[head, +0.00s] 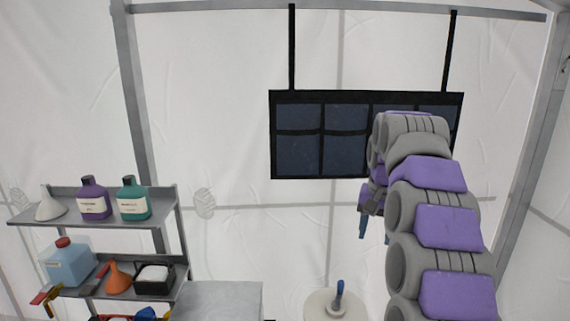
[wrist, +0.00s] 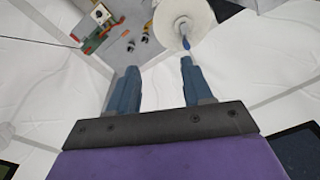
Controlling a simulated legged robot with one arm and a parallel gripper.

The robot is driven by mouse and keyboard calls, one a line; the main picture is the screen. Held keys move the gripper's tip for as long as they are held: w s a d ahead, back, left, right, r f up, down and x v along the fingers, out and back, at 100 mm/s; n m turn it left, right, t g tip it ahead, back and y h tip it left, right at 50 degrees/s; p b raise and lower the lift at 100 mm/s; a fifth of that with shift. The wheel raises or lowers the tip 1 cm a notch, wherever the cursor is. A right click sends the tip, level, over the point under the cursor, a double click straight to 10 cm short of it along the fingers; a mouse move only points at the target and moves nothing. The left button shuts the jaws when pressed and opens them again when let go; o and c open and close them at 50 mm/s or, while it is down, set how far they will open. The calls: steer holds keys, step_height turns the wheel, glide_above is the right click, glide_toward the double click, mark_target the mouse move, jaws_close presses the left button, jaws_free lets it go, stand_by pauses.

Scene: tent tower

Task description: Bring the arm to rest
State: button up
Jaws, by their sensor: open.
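My arm, grey and purple, rises on the right side of the head view and bends over at the top. My gripper (head: 374,228) hangs from its end, partly hidden behind the arm links. In the wrist view my gripper (wrist: 157,75) shows two blue fingers held well apart, with nothing between them. It is raised in front of the tent wall and touches nothing that I can see.
A metal shelf (head: 110,215) at the left holds bottles, funnels and a basket. A grey box (head: 215,300) stands beside it. A round white stand (head: 320,305) bears a blue-handled tool (head: 340,290). A dark window panel (head: 297,155) hangs behind my arm.

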steer(key=s+a+f+n+g+b, duration=0.1)
steer(key=s+a+f+b, duration=0.3)
steer(key=s+f+b, duration=0.9)
steer(key=s+a+f+n+g+b, duration=0.1)
steer(key=s+a+f+n+b, duration=0.2)
steer(key=s+f+b, duration=1.1)
steer(key=s+a+f, duration=0.1)
steer(key=s+f, duration=1.3)
steer(key=f, duration=0.3)
steer(key=shift+s+n+g+b, duration=0.3)
steer(key=shift+s+n+g, duration=0.1)
steer(key=shift+d, duration=0.15)
